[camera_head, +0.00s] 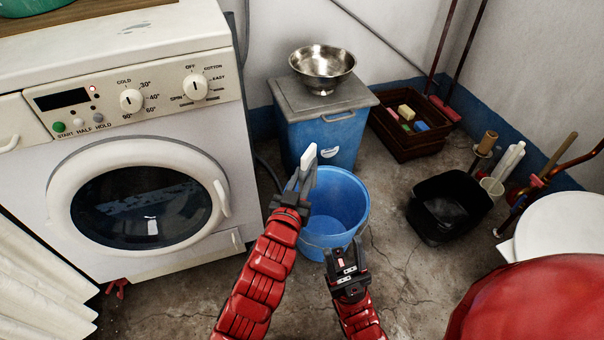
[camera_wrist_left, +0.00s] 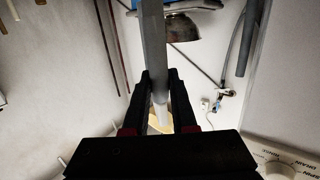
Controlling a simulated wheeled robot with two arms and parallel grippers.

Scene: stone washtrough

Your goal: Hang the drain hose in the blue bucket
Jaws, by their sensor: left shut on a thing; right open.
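My left gripper (camera_head: 298,188) is shut on the grey drain hose (camera_head: 309,176), at the bucket's left rim in the picture. The hose's pale end piece (camera_head: 308,156) points up beyond the fingers. In the left wrist view the hose (camera_wrist_left: 154,45) runs between the fingers (camera_wrist_left: 161,85). Whether it touches the bucket cannot be told.
The washing machine (camera_head: 130,110) stands left. Behind the bucket is a blue bin (camera_head: 325,138) with a grey lid and a steel bowl (camera_head: 322,66). A brown crate (camera_head: 408,145) and black tub (camera_head: 448,207) stand right. Bare floor (camera_head: 405,265) lies right of the bucket.

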